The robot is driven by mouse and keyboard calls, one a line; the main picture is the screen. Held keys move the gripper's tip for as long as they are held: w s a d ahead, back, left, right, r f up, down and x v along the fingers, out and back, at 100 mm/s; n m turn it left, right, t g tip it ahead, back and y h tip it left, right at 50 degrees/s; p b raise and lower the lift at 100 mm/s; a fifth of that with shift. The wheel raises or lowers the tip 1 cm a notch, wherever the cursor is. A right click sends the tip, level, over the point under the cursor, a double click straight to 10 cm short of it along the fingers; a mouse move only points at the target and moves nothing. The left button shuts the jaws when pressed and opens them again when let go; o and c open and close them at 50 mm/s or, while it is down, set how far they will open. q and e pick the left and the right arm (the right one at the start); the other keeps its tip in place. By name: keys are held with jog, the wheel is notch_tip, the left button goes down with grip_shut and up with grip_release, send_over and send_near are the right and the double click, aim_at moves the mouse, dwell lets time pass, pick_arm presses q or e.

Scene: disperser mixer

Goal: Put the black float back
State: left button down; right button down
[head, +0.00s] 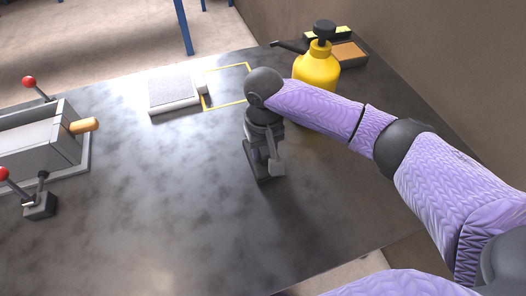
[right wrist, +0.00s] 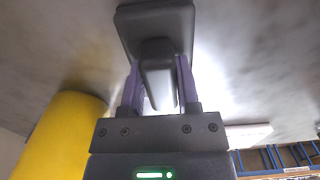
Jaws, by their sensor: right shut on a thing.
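The black float (head: 264,172) is a dark flat plate with a handle. My right gripper (head: 266,148) is shut on its handle, with the plate beyond the fingertips. In the right wrist view the float's plate (right wrist: 157,22) and handle show between the two purple fingers of the gripper (right wrist: 160,85). I cannot tell whether the plate touches the table. A yellow outlined rectangle (head: 247,66) is marked on the table behind the gripper; its right part is hidden by my arm. My left gripper is not in view.
A grey block (head: 172,88) lies left of the yellow outline. A grey machine (head: 40,140) with red-knobbed levers sits at the left. The table's front middle is clear.

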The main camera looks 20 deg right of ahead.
jog(key=shift+r, duration=0.1)
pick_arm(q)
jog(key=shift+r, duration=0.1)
pick_arm(e)
jog(key=shift+c, duration=2.3)
grip_release()
jog(key=shift+o, duration=0.7)
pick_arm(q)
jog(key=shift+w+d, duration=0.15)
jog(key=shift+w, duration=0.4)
pick_arm(e)
notch_tip(320, 180, up, 6)
jog(key=p, duration=0.3)
jog(key=shift+w+r+p, duration=0.1)
jog(key=shift+r+p, duration=0.15)
jog(key=shift+p, duration=0.1)
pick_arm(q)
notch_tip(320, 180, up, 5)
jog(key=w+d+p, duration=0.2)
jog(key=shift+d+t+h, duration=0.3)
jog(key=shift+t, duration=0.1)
pick_arm(e)
notch_tip(320, 180, up, 6)
jog(key=shift+f, duration=0.25)
